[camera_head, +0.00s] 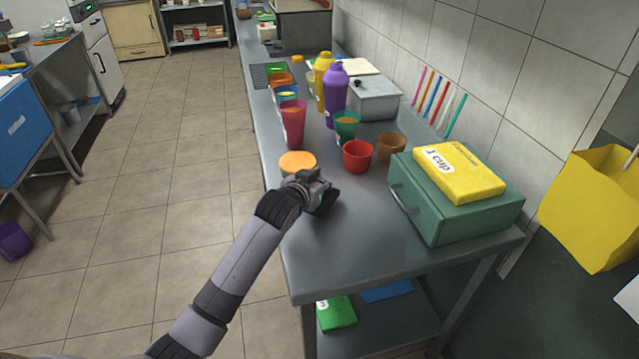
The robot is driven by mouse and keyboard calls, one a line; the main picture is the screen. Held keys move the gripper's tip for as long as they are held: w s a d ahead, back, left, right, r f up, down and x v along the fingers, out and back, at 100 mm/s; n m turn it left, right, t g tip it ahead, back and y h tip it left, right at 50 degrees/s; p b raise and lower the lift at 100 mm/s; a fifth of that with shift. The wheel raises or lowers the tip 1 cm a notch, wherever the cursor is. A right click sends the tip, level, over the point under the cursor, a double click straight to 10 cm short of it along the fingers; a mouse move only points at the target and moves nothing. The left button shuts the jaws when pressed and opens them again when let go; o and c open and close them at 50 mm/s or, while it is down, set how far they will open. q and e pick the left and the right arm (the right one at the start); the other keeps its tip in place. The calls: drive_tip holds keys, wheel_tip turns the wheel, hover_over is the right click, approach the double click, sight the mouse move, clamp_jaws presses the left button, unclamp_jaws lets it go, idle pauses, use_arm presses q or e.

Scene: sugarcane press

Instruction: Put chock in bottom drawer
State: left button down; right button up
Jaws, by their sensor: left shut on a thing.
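My left gripper (316,190) is over the left edge of the metal counter (350,260). It is shut on a small dark wedge-like piece (326,204), which looks like the chock; the gripper partly hides it. The green drawer box (455,218) stands on the counter to the right of the gripper, its handle (402,199) facing left. It looks closed, and only one drawer front can be made out. My right gripper is not in view.
A yellow box (460,172) lies on the green box. An orange-topped container (297,162) stands just behind my left gripper. A red cup (357,156), a brown cup (391,147) and a tall pink cup (293,124) stand farther back. The counter's front is clear.

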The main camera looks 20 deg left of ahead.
use_arm(q)
drive_tip(key=shift+f, duration=0.6)
drive_tip(key=shift+f, duration=0.15)
drive_tip(key=c, duration=1.3)
unclamp_jaws()
drive_tip(key=shift+c, duration=0.2)
